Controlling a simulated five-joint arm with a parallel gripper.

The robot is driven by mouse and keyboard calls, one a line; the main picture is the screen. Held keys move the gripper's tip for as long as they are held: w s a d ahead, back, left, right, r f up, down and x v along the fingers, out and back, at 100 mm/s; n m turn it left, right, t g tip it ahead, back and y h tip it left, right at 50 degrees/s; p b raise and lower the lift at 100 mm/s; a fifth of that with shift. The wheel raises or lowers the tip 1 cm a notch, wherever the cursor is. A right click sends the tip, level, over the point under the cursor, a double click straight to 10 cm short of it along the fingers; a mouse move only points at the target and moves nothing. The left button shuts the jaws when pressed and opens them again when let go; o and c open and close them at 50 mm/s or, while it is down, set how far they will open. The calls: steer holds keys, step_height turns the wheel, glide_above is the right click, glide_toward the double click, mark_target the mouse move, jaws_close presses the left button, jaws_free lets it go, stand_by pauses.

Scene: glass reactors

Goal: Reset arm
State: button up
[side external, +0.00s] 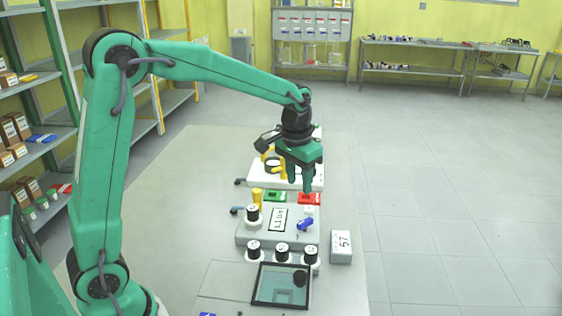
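My green arm reaches across from the left. My gripper (299,183) points down above the back part of the bench equipment. Its two green fingers look apart, with nothing seen between them. Below and behind it are a white device (258,174) with yellow parts, a green block (275,196) and a red block (309,199). In front stands a grey box (262,234) with a display label, a black-topped white vial (252,214) and a blue knob (305,224). The gripper appears clear of all of these, though its exact height is hard to tell.
Several black-topped vials (282,252) stand in front of the grey box. A dark-framed panel (281,285) lies nearer, and a box marked 57 (341,246) stands at the right edge. The bench (190,215) is bare to the left. Shelves (38,120) line the left wall.

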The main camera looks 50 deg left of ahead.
steer(key=s+r+t, duration=0.2)
steer(key=s+r, duration=0.1)
steer(key=s, duration=0.8)
steer(key=s+d+r+t, duration=0.1)
steer(key=s+r+t, duration=0.1)
steer(key=s, duration=0.9)
steer(key=shift+s+r+t, duration=0.3)
steer(key=shift+r, duration=0.2)
